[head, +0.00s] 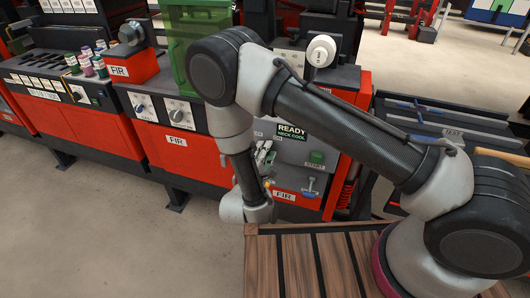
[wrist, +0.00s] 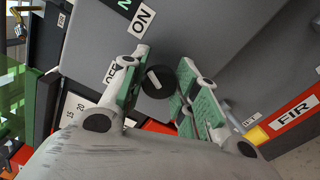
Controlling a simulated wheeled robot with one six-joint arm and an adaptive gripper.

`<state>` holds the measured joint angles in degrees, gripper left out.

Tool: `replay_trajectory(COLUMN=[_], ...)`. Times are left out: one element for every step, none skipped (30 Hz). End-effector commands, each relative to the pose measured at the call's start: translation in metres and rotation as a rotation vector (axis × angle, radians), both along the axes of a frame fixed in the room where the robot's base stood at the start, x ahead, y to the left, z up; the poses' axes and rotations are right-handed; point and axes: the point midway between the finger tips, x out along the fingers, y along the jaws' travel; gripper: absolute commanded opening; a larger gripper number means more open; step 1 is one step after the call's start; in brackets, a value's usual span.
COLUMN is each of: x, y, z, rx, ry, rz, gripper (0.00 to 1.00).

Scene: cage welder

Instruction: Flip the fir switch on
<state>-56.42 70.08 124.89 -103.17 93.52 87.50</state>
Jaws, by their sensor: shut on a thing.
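The fir switch is a round black knob (wrist: 158,84) with a white pointer line, on a grey panel in the wrist view. An ON label (wrist: 142,20) and a partly covered OFF label (wrist: 113,72) lie beside it. The pointer slants; I cannot tell which label it marks. My gripper (wrist: 160,80) has its green-padded fingers on either side of the knob and is shut on it. In the head view my gripper (head: 264,156) is at the grey panel of the red FIR machine, mostly behind my arm; the knob is hidden there.
A red FIR label (wrist: 293,113) with a yellow piece beside it is close to the right finger. A wooden slatted surface (head: 290,265) lies in front.

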Motion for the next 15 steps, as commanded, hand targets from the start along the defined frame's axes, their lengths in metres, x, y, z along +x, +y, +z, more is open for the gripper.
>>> replay_trajectory(x=[-0.0006,-0.0006,-0.0006,-0.0006,-0.0006,-0.0006,-0.0006,-0.0006,-0.0007,-0.0007,-0.0007,-0.0007,-0.0007,-0.0007,-0.0007], y=[-0.0005,-0.0005,-0.0005,-0.0006,-0.0006,-0.0006,-0.0006,-0.0006,-0.0005,-0.0006,-0.0006,-0.0006,-0.0006,-0.0006,-0.0006], z=[-0.0008,-0.0009,-0.0009,-0.001,-0.001,-0.001,-0.0011,-0.0011,-0.0011,-0.0012,-0.0012,-0.0012,-0.0012,-0.0012,-0.0012], rx=[0.011,0.019,0.026,0.031,0.036,0.04,0.043,0.045,0.047,0.048,0.049,0.049,0.049,0.049,0.049], ry=[-0.002,-0.004,-0.007,-0.009,-0.011,-0.012,-0.013,-0.014,-0.015,-0.015,-0.015,-0.015,-0.015,-0.015,-0.015], rz=[0.0,0.0,0.0,0.0,0.0,0.0,0.0,0.0,0.0,0.0,0.0,0.0,0.0,0.0,0.0], gripper=[0.06,0.06,0.06,0.06,0.06,0.06,0.06,0.06,0.06,0.06,0.06,0.06,0.06,0.06,0.06])
